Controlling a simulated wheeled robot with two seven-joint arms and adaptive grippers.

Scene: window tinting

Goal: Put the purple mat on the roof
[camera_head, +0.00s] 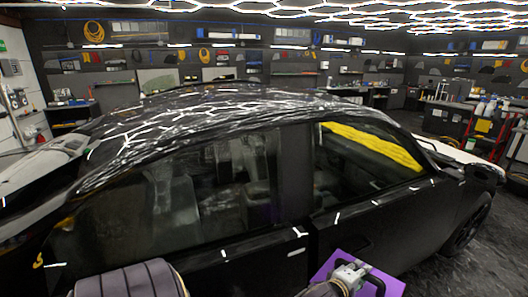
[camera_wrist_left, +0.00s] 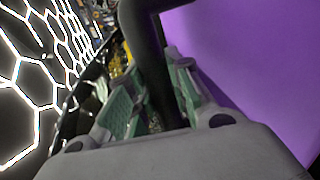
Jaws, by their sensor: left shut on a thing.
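The purple mat (camera_head: 388,284) is at the bottom of the head view, in front of the black car's side and lower than its windows. My left gripper (camera_head: 362,275) is in front of it. In the left wrist view the mat (camera_wrist_left: 245,60) fills the right side, and a dark bar (camera_wrist_left: 148,45) runs between the fingers of the left gripper (camera_wrist_left: 158,88), which is shut on it. The bar looks like part of the mat, but the join is hidden. The roof (camera_head: 225,110) is glossy black, curved and reflects the ceiling lights. It looks bare. My right gripper is out of view.
The black car's side (camera_head: 295,245) stands close in front of me. A yellow cloth-like thing (camera_head: 372,145) shows at the front window. Shelves and workbenches line the back wall. A tool cart (camera_head: 460,125) stands at the right. Air above the roof is clear.

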